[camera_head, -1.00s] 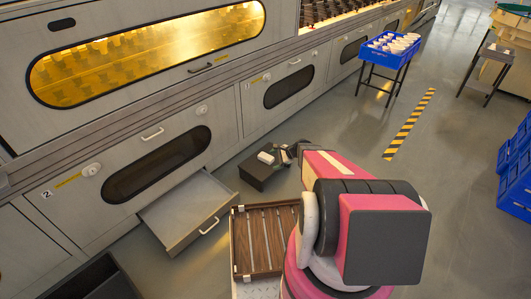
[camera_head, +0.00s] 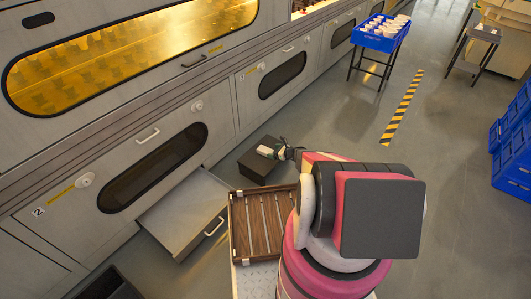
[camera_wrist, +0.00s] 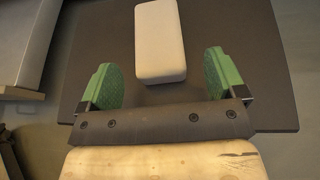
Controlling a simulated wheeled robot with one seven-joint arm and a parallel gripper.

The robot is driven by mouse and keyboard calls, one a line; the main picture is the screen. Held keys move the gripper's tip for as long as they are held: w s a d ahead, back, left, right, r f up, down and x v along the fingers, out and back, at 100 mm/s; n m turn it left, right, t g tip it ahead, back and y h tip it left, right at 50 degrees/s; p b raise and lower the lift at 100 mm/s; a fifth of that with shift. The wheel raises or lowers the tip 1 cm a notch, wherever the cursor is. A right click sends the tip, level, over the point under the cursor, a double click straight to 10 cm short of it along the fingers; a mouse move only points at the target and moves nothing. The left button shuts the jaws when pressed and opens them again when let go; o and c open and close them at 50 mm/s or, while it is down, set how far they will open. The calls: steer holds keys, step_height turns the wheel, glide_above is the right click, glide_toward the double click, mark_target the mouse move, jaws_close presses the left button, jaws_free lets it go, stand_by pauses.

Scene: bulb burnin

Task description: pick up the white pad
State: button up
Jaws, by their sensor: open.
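The white pad (camera_wrist: 160,42) is a pale block lying on the dark top of a low black box (camera_wrist: 265,62) in the wrist view. In the head view the small white pad (camera_head: 264,150) shows on the black box (camera_head: 258,172), beside my gripper. My gripper (camera_wrist: 160,80) is open, its two green fingers apart to the left and right of the pad's near end. The pad's near edge lies about between the fingertips, and I see no contact.
An open grey drawer (camera_head: 186,212) sticks out left of the box. A brown slatted wooden tray (camera_head: 238,232) is on my body's front. A blue crate (camera_head: 380,38) with white items stands on a table farther back.

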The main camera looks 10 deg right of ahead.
mark_target(267, 150)
steer(key=shift+r+x, duration=0.15)
steer(key=shift+x, duration=1.2)
steer(key=shift+r+x, duration=0.2)
steer(key=shift+x, duration=1.1)
steer(key=shift+a, duration=0.15)
steer(key=c, duration=1)
